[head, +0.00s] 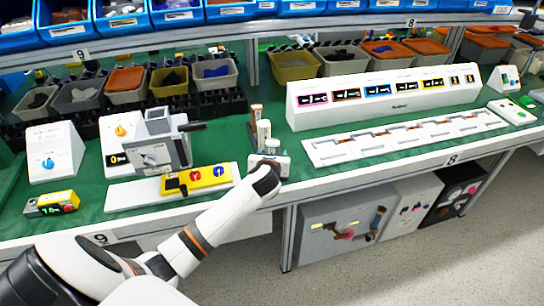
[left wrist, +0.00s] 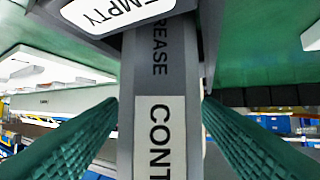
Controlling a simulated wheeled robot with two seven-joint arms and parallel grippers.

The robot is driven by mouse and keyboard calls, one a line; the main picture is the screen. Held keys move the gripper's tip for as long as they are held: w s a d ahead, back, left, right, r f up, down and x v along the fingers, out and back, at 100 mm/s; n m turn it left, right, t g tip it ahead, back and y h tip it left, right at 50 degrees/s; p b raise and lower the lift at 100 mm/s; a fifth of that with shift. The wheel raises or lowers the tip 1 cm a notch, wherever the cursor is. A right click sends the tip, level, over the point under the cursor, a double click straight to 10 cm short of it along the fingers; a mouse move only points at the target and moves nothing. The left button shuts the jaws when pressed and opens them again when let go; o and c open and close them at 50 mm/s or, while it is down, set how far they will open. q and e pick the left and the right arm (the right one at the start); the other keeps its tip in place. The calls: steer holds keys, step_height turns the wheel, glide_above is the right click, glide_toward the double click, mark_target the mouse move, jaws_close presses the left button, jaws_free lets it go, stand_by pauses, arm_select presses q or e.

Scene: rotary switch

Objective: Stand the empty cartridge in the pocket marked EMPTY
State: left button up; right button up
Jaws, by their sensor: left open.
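In the left wrist view my left gripper (left wrist: 160,103) is open, with one green ribbed finger on each side of a grey cartridge (left wrist: 139,78). Gaps show beside parts of it; whether either finger touches it I cannot tell. The cartridge carries dark lettering ending in "REASE" and a pale label reading "CONT". At its upper end is a dark grey block (left wrist: 100,28) with a white EMPTY label (left wrist: 112,10). The cartridge seems to meet this block; how deep it sits is hidden. In the head view the left gripper (head: 268,158) is at the bench's front, its fingertips hidden. My right gripper is not in view.
Slim upright objects (head: 256,118) stand just behind the gripper in the head view. A yellow device (head: 200,180) and a grey machine (head: 160,142) are to the left. A white panel (head: 405,133) lies to the right. Bare green mat (head: 225,143) shows between.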

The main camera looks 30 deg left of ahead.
arm_select(q)
steer(key=p+v, duration=0.1)
steer(key=v, duration=1.1)
steer(key=shift+d, duration=0.1)
steer(key=s+d+f+n+g+h, duration=0.1)
steer(key=s+d+f+n+h, duration=0.15)
steer(key=d+f+n, duration=0.4)
steer(key=s+d+f+n+h, duration=0.1)
steer(key=d+f+n+h, duration=0.2)
steer(key=f+n, duration=0.65)
steer(key=s+f+n+g, duration=0.1)
steer(key=s+f, duration=0.2)
steer(key=f, duration=0.3)
steer(key=s+a+f+n+g, duration=0.1)
steer(key=s+f, duration=0.1)
steer(key=f, duration=0.4)
steer(key=s+f+n+g, duration=0.1)
steer(key=s+f+g, duration=0.15)
steer(key=f, duration=0.25)
steer(key=s+f+n+g, duration=0.1)
steer(key=s+f+n, duration=0.2)
steer(key=s+f, duration=0.3)
steer(key=s+f+n+g, duration=0.2)
steer(key=s+f, duration=0.4)
steer(key=s, duration=0.9)
steer(key=s+f+n+g, duration=0.2)
steer(key=s+f+n, duration=0.2)
steer(key=s+f, duration=0.3)
steer(key=s, duration=0.4)
steer(key=shift+d, duration=0.25)
